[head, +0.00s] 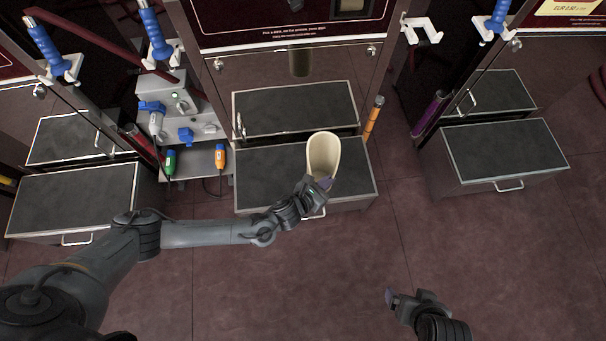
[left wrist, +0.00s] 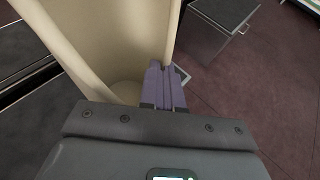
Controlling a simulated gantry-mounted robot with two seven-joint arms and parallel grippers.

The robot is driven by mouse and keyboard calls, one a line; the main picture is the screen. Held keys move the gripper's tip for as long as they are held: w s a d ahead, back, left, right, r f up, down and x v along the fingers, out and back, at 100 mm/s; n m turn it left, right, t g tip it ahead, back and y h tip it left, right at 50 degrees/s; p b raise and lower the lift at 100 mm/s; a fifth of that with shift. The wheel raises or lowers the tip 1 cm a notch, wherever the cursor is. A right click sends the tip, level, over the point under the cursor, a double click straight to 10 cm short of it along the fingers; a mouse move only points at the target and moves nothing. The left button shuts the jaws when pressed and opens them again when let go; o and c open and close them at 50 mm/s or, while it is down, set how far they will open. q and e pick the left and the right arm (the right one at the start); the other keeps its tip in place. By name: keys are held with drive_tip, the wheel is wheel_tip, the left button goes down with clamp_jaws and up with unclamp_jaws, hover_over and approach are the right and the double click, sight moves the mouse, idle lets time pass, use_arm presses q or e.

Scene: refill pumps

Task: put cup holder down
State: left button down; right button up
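The cup holder (head: 323,153) is a cream, open-fronted, trough-like cup. It is held upright in front of the middle machine, above the lower black-topped drawer box (head: 262,173). My left gripper (head: 324,183) is shut on its lower edge. In the left wrist view the cup holder (left wrist: 105,40) fills the upper left, and the purple fingers (left wrist: 163,86) are closed together on its wall. Whether its base touches the box top cannot be told. My right gripper (head: 390,298) is empty, low over the floor at the lower right; its finger gap is too small to tell.
An upper black-topped step (head: 295,108) sits behind the lower box. A grey socket panel (head: 185,120) with plugs stands left of it. Other drawer boxes stand at the left (head: 75,200) and right (head: 503,153). The floor in front (head: 290,290) is clear.

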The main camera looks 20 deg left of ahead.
sight(321, 167)
use_arm(q)
drive_tip(key=a+f+b, duration=0.2)
drive_tip(key=f, duration=0.1)
drive_tip(key=shift+w+a, duration=0.15)
drive_tip(key=shift+w, duration=0.2)
drive_tip(key=w+a+f+b, duration=0.6)
drive_tip(key=a+f+b, duration=0.1)
drive_tip(key=f+b, duration=0.1)
drive_tip(key=shift+w+f, duration=0.15)
drive_tip(key=shift+f, duration=0.45)
